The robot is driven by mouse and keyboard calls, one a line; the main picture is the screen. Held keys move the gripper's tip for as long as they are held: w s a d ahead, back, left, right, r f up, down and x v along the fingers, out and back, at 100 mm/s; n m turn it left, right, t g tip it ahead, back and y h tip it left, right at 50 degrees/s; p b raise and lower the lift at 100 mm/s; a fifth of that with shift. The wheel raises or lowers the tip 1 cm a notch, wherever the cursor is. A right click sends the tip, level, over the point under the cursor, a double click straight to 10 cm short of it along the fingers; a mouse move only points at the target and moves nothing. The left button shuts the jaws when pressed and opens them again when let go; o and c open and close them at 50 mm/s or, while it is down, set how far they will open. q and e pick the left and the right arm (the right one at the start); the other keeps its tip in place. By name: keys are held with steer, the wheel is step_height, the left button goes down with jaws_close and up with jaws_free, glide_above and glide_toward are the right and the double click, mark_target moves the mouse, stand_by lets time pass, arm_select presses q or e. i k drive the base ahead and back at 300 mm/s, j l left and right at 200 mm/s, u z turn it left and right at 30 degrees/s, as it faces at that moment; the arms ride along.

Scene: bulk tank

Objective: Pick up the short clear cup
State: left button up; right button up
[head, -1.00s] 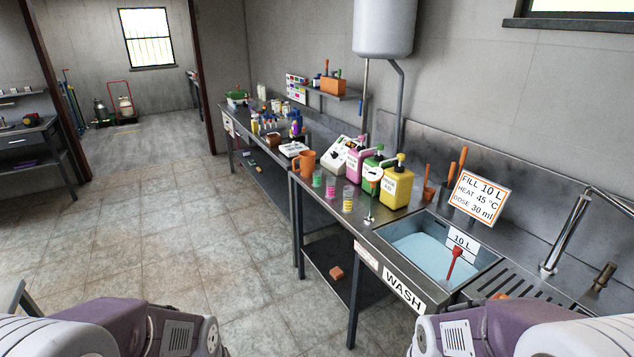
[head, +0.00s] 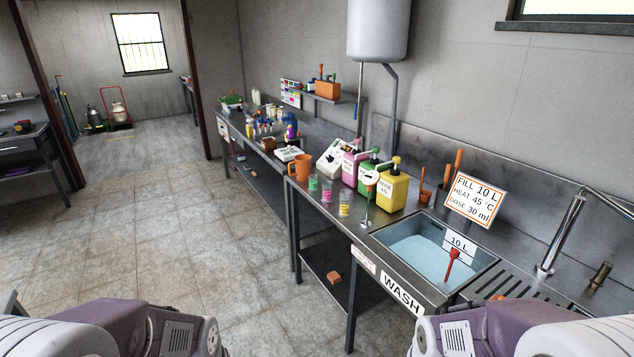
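Three small clear cups stand in a row on the steel bench, left of the sink. The one with a green band (head: 313,184) is farthest back and looks the shortest. The cup with a pink band (head: 327,191) stands in the middle and looks taller. The cup with a yellow band (head: 344,204) is nearest and also looks taller. Only purple and white parts of my arms show at the bottom corners; both grippers are out of view.
The sink (head: 410,225) holds bluish water and a red tool (head: 452,262). The tiled floor (head: 190,235) left of the bench is clear.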

mark_target(312, 177)
steer(key=i+j+z, duration=0.5)
steer(key=i+j, duration=0.25)
steer(key=i+j+z, duration=0.25)
steer(key=j, duration=0.3)
steer(key=i+j+z, duration=0.25)
steer(key=j, duration=0.3)
steer(key=i+j+z, duration=0.25)
steer(key=j, duration=0.4)
steer(key=i+j+z, duration=0.2)
steer(key=j, duration=0.45)
steer(key=i+j+z, duration=0.25)
steer(key=j, duration=0.4)
steer(key=j+z, duration=0.25)
steer(key=j, duration=0.4)
